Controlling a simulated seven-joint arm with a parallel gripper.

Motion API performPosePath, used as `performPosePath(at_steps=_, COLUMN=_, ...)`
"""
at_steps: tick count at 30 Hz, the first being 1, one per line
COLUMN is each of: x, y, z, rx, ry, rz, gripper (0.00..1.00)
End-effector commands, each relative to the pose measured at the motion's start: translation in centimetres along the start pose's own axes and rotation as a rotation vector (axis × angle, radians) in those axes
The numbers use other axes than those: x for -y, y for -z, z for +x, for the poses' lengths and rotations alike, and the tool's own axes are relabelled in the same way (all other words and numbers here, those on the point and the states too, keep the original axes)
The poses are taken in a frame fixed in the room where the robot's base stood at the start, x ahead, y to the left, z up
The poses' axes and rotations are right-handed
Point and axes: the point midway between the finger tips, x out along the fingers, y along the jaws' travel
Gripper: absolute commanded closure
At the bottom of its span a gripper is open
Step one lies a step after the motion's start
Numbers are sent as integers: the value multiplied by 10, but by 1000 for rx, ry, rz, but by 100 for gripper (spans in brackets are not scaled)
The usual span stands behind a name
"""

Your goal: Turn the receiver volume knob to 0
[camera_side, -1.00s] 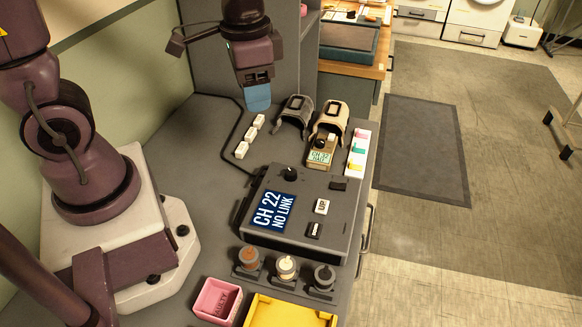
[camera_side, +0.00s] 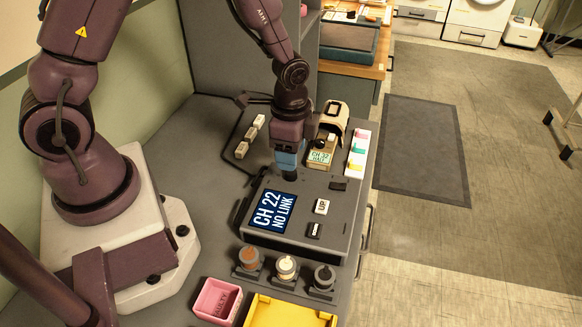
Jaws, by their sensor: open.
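A dark grey box (camera_side: 335,215), which seems to be the receiver, has a blue screen (camera_side: 272,212) reading "CH 22 NO LINK". Its black knob (camera_side: 290,176) sits at the back left of its top and is partly hidden by my gripper. My gripper (camera_side: 288,166) points down with blue fingers directly at this knob. The fingers are open; I cannot tell whether they surround or touch it. A small tan unit (camera_side: 313,161) behind the box has a dark knob (camera_side: 321,139) and a small screen that seems to read "CH 32 HALF". No volume number is legible.
A light headset-like piece (camera_side: 336,113) stands close right of my gripper. White blocks (camera_side: 249,138) lie left, and a white strip with coloured tabs (camera_side: 357,155) right. Several small round-topped parts (camera_side: 286,268), a pink bin (camera_side: 217,301) and a yellow tray (camera_side: 290,312) are in front.

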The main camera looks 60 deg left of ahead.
Motion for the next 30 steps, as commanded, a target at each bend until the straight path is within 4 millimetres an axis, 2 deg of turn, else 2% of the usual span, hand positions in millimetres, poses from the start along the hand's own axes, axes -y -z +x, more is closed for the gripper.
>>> performPosePath(at_steps=3, x=-1, y=0, z=24, rx=2, ry=-3, rz=0, gripper=48)
performPosePath(at_steps=9, x=0, y=0, z=45, rx=0, ry=-1, rz=-1, gripper=48)
performPosePath(at_steps=20, x=0, y=0, z=51, rx=-2, ry=1, rz=-1, gripper=48)
performPosePath(at_steps=23, x=0, y=0, z=51, rx=-2, ry=1, rz=-1, gripper=66)
performPosePath(at_steps=27, x=0, y=0, z=51, rx=-1, ry=0, rz=-1, gripper=97)
performPosePath(at_steps=30, x=0, y=0, z=50, rx=-1, ry=0, rz=-2, gripper=97)
